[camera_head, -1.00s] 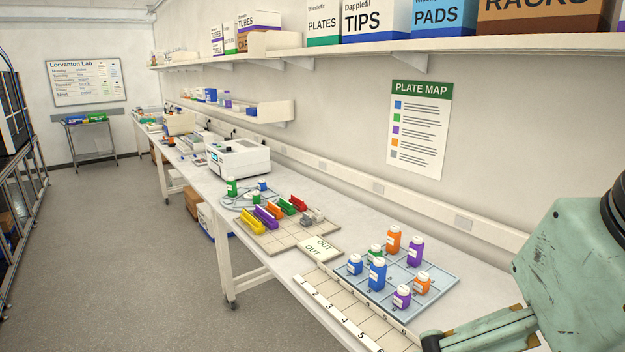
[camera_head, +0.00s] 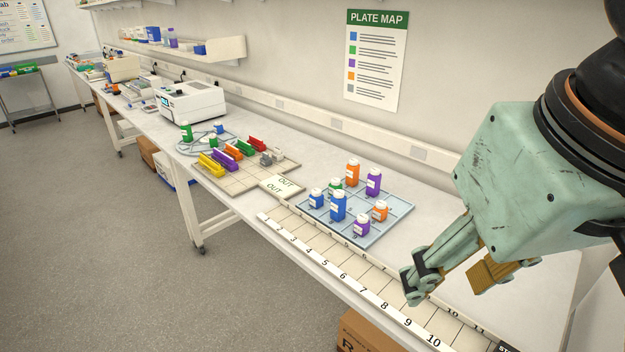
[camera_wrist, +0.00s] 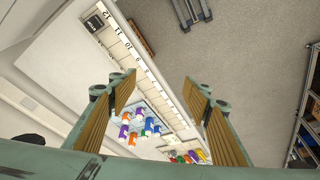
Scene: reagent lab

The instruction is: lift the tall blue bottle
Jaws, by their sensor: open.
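The tall blue bottle (camera_head: 338,206) stands upright near the front edge of the pale blue divided tray (camera_head: 372,238), with a white cap and a white label. A shorter blue bottle (camera_head: 317,199) stands just left of it. My gripper (camera_head: 462,284) is open and empty, to the right of the tray and apart from the bottles. In the wrist view my two fingers (camera_wrist: 160,100) are spread wide, and the tray's bottles show small between them, with a blue one (camera_wrist: 149,122) among them; I cannot tell which blue bottle it is.
A green bottle (camera_head: 335,185), tall orange bottle (camera_head: 352,172), tall purple bottle (camera_head: 373,182), short orange bottle (camera_head: 379,211) and short purple bottle (camera_head: 362,225) share the tray. A numbered strip (camera_head: 363,292) runs along the bench front. An OUT card (camera_head: 282,186) lies left of the tray.

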